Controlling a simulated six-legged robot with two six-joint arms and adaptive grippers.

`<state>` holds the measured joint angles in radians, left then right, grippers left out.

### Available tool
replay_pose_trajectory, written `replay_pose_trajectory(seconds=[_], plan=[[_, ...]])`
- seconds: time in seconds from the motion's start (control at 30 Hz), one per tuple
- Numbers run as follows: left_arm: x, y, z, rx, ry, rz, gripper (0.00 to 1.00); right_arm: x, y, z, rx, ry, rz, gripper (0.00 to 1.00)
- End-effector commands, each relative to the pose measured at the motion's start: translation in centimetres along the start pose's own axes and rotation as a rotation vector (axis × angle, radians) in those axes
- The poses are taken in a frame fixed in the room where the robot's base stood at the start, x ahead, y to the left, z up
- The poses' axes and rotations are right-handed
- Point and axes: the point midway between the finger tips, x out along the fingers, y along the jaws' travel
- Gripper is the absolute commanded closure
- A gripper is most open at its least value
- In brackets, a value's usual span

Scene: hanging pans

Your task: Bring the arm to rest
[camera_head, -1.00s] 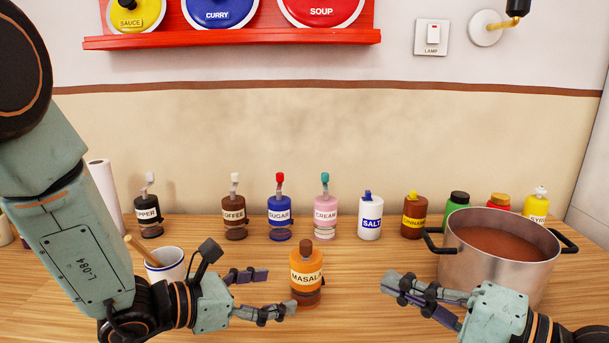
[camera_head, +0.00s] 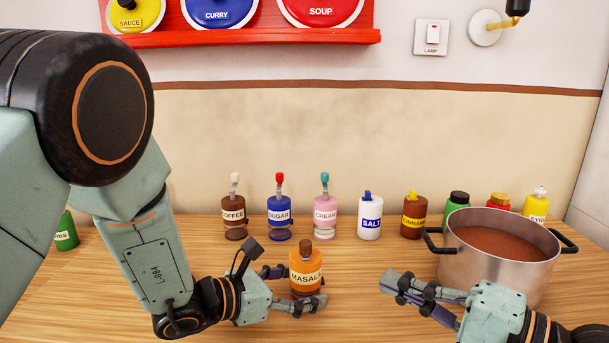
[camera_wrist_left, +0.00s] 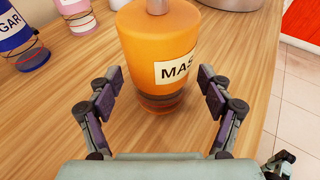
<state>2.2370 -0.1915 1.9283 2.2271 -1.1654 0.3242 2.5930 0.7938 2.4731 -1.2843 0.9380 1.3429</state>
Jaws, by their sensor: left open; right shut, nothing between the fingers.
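My left gripper (camera_head: 297,287) is open beside the orange masala bottle (camera_head: 306,269), which stands upright on the table. In the left wrist view the bottle (camera_wrist_left: 160,60) stands just beyond and between the open fingers (camera_wrist_left: 158,97), with a gap on either side. I cannot tell whether a finger touches it. My right gripper (camera_head: 392,287) is shut and empty above the table, left of the pot. My left arm hides the left part of the table.
A steel pot (camera_head: 490,270) of brown liquid stands at the right. A row of bottles, including coffee (camera_head: 234,215), sugar (camera_head: 279,217), cream (camera_head: 325,218) and salt (camera_head: 370,220), lines the wall. A red shelf (camera_head: 250,38) hangs above. Table (camera_head: 350,320) between the grippers is clear.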

Motion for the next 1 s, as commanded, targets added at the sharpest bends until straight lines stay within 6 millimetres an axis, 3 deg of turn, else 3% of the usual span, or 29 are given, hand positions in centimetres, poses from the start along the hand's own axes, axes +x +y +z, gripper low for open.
replay_pose_trajectory(seconds=[0.17, 0.6, 1.0], plan=[[-0.2, 0.0, 0.0, -0.001, 0.000, 0.001, 0.21, -0.2, -0.1, 0.0, 0.001, 0.001, -0.004, 1.00], [-6.3, 0.2, 0.1, -0.003, -0.002, 0.005, 0.21, -0.2, 0.0, 0.1, -0.001, -0.001, -0.001, 1.00], [-10.3, 0.1, 0.1, -0.002, -0.002, 0.003, 0.21, -0.2, 0.0, 0.1, -0.001, -0.001, -0.001, 1.00]])
